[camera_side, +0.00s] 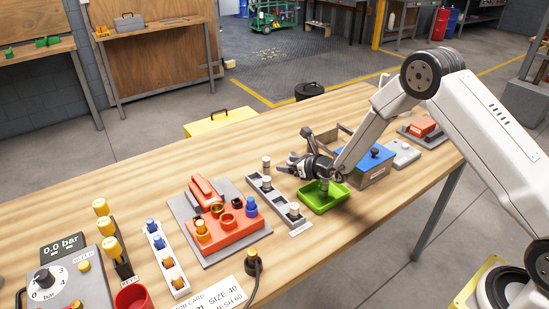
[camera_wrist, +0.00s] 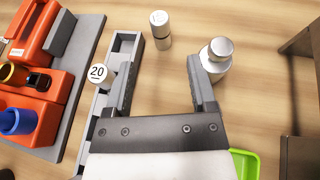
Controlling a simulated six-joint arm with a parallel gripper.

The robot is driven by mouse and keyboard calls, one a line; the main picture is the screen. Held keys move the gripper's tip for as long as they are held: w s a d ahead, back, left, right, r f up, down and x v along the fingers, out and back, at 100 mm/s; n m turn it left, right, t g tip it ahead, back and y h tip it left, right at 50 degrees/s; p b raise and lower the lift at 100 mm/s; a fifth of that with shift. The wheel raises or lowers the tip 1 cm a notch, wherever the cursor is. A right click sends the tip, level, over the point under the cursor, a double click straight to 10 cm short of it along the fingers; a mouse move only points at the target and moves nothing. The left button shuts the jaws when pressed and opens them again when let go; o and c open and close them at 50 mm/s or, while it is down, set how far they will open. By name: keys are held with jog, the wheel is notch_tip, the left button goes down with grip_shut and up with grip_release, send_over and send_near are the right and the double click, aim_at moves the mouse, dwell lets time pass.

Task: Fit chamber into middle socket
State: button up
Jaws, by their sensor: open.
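A red block (camera_side: 232,232) on a grey plate holds several round sockets; a red socket (camera_side: 227,220) in its front row looks empty, between an orange cup (camera_side: 203,233) and a blue cup (camera_side: 250,206). Which part is the chamber is not marked. My gripper (camera_side: 287,165) is open, low above the bench by a grey rack (camera_side: 281,202). In the wrist view, no object is between my gripper's fingers (camera_wrist: 165,60). A silver cylinder (camera_wrist: 217,57) stands just outside the right finger; another (camera_wrist: 160,28) is beyond the fingertips. A cylinder labelled 20 (camera_wrist: 97,72) sits in the rack, left of the left finger.
A green tray (camera_side: 337,200) lies close beside my gripper, with a blue-topped box (camera_side: 368,160) behind it. A white rack with blue and orange parts (camera_side: 165,262) and a pressure unit (camera_side: 65,275) stand at the left. Bare bench lies right of the tray's front.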

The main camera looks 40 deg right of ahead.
jog(key=shift+s+a+r+n, duration=0.2)
jog(key=shift+a+n, duration=0.1)
jog(key=shift+n, duration=0.1)
jog(key=s+a+r+n+g+y, duration=0.2)
jog(key=s+a+r+n+g, duration=0.15)
jog(key=s+n, duration=0.45)
jog(key=s+a+r+n+g+y, duration=0.2)
jog(key=s+a+n+g, duration=0.25)
jog(key=s+n, duration=0.25)
jog(key=s+d+r+n+g+h, duration=0.1)
jog(key=s+d+r+n+h, duration=0.1)
jog(key=s+n, duration=0.6)
jog(key=s+d+r+n+g+h, duration=0.1)
jog(key=s+d+n+h, duration=0.4)
jog(key=s+d+n, duration=0.2)
jog(key=s+n, duration=0.1)
jog(key=n, duration=0.1)
jog(key=shift+s+d+r+n, duration=0.2)
jog(key=shift+r+n, duration=0.1)
jog(key=shift+r, duration=0.1)
jog(key=shift+o, duration=0.5)
